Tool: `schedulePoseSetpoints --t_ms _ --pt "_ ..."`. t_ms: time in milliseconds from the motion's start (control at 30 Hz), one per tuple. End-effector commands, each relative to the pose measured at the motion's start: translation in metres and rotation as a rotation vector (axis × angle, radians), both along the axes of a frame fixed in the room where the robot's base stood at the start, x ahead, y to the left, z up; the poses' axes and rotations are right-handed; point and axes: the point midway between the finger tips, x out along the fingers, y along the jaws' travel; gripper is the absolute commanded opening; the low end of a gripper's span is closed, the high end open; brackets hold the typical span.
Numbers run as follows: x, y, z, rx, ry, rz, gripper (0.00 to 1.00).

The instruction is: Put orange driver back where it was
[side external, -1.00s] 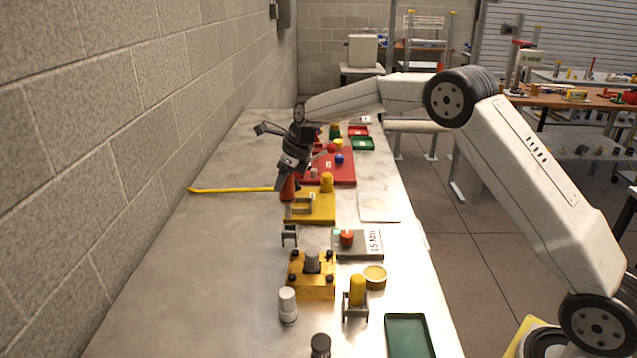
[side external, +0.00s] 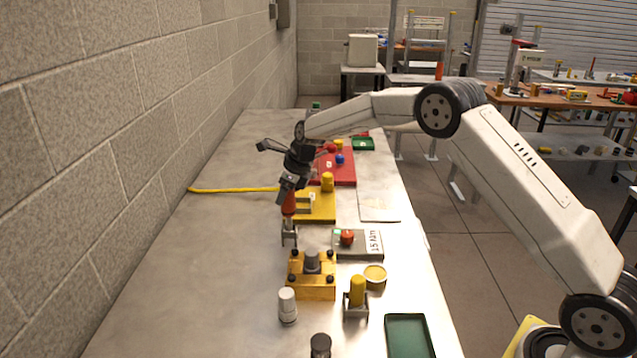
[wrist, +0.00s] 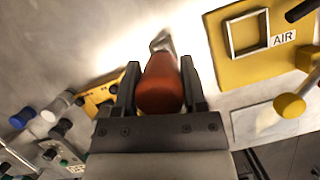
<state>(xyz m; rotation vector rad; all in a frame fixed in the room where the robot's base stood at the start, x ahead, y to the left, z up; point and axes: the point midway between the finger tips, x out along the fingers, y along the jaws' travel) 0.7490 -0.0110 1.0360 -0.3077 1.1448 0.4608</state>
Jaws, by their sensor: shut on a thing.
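The driver (side external: 288,204) has an orange-red handle and hangs about upright below my gripper (side external: 289,191). My gripper is shut on the handle. In the wrist view the handle (wrist: 160,88) sits between the two dark fingers. A small grey metal holder (side external: 289,235) stands on the bench directly under the driver, just behind the yellow block. The driver's lower end reaches the top of this holder in the side view. I cannot tell whether it is inside, touching or in front of it. A grey metal piece (wrist: 162,42) shows beyond the handle in the wrist view.
A yellow block (side external: 311,285) with black knobs stands close in front of the holder. A yellow board (side external: 318,208), labelled AIR in the wrist view, lies behind it. A grey board with a red knob (side external: 347,238) is to the right. The bench's left side is mostly clear.

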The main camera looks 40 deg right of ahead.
Motion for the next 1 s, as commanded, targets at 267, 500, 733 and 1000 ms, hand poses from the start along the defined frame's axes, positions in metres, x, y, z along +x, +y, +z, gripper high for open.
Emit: schedulePoseSetpoints --t_ms 267,500,733,1000 --pt "0.000 0.000 -0.026 0.001 0.001 -0.001 0.00" --pt "0.000 0.000 -0.038 -0.001 -0.003 -0.001 0.00" --pt "0.000 0.000 -0.038 -0.001 -0.003 -0.001 0.00" --pt "0.000 0.000 -0.042 0.000 0.001 -0.001 0.89"
